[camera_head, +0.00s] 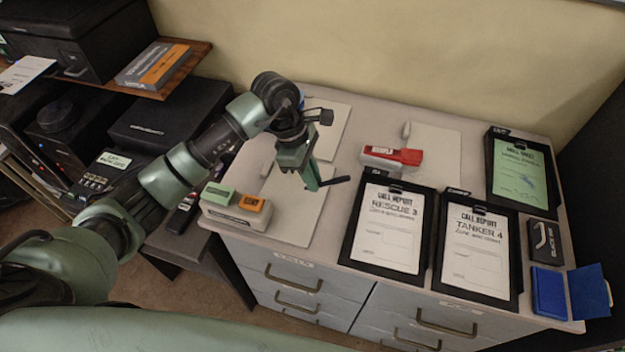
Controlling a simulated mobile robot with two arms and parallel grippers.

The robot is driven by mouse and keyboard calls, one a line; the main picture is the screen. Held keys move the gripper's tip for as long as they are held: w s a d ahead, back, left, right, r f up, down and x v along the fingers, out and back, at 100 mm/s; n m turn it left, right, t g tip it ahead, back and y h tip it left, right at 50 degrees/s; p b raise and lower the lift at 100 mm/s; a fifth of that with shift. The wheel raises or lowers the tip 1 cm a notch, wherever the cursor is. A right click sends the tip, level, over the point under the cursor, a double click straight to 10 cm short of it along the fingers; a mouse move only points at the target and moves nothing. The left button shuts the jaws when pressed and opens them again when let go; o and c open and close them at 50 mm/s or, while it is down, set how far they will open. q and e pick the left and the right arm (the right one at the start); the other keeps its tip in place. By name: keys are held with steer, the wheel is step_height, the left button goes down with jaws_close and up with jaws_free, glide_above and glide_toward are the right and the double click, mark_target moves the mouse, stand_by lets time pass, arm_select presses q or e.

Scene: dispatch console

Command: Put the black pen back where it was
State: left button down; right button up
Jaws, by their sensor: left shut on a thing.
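The black pen (336,181) is held in my left gripper (316,181). It lies roughly level, with one end sticking out to the right of the fingers. My left arm comes in from the left, and the gripper points down above a pale pad or sheet (293,224) on the cabinet top. I cannot tell how high the pen is above it. The pen's other end is hidden by the fingers. My right gripper is out of view.
Clipboards marked RESCUE 3 (388,232) and TANKER 4 (475,251) lie right of the gripper. A red-and-white object (392,158) lies behind them. A block with green and orange pieces (236,207) sits left. A blue open case (570,292) lies at the right edge.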

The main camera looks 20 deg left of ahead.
arm_select(q)
step_height(320, 180, down, 2)
steer(key=shift+f, duration=0.1)
steer(key=shift+f, duration=0.2)
steer(key=c, duration=1.5)
jaws_free()
steer(key=shift+r, duration=0.1)
